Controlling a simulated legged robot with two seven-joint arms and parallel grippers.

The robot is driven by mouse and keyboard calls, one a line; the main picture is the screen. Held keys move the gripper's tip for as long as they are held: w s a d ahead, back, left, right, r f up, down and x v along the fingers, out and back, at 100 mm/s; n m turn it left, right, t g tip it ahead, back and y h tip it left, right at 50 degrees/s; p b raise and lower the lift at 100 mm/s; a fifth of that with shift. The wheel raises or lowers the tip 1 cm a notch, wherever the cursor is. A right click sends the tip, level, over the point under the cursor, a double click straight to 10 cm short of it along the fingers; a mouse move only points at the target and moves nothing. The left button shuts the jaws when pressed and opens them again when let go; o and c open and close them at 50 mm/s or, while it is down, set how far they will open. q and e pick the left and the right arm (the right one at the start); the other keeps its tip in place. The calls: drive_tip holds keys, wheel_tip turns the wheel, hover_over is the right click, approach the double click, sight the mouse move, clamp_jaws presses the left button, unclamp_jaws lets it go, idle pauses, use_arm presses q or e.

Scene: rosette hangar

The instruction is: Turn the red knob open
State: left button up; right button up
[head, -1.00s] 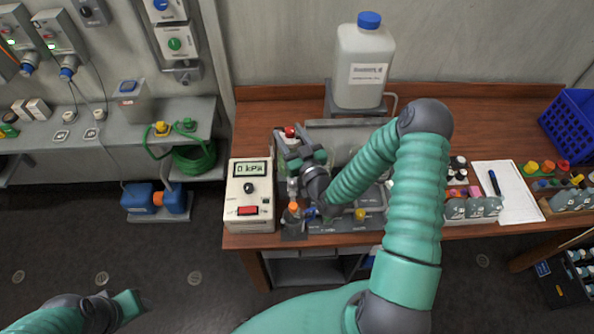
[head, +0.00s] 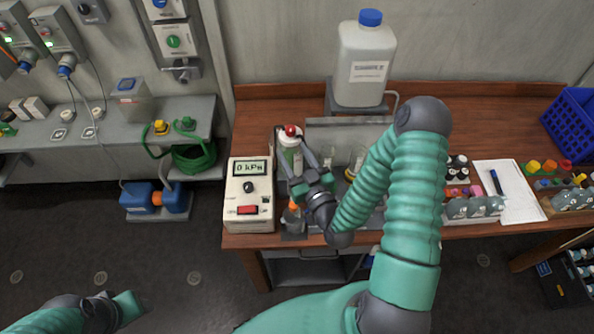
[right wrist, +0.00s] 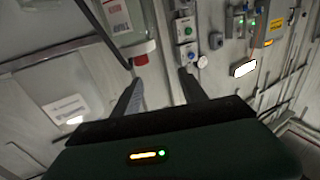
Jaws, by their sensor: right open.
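The red knob (head: 290,131) sits at the back left of the bench, on top of a pale, green-marked cylinder. It also shows in the right wrist view (right wrist: 141,60), just past the fingertips and nearer the left finger. My right gripper (head: 291,148) is open and empty, its fingers pointing away from me toward the knob; in the right wrist view the two fingers (right wrist: 160,78) stand apart with nothing between them. Whether a finger touches the cylinder I cannot tell. My left gripper (head: 125,306) is low at the left, far from the bench; its jaw state is unclear.
A gauge box (head: 249,194) reading 0 kPa stands left of my right gripper. An orange-capped bottle (head: 292,217) is close below the gripper. A large blue-capped jug (head: 364,66) stands behind. Small bottles and a white sheet (head: 508,190) are at the right.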

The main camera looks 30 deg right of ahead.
drive_tip(key=s+p, duration=0.1)
drive_tip(key=s+a+p, duration=0.1)
drive_tip(key=s, duration=0.1)
drive_tip(key=s+a+p, duration=0.1)
drive_tip(key=p, duration=0.1)
drive_tip(key=shift+s+a, duration=0.15)
drive_tip(key=shift+s, duration=0.25)
drive_tip(key=shift+s, duration=0.1)
drive_tip(key=s+a+p, duration=0.2)
drive_tip(key=s+p, duration=0.4)
drive_tip(key=s, duration=1)
drive_tip(key=shift+s+a+f, duration=0.2)
drive_tip(key=shift+a+f, duration=0.1)
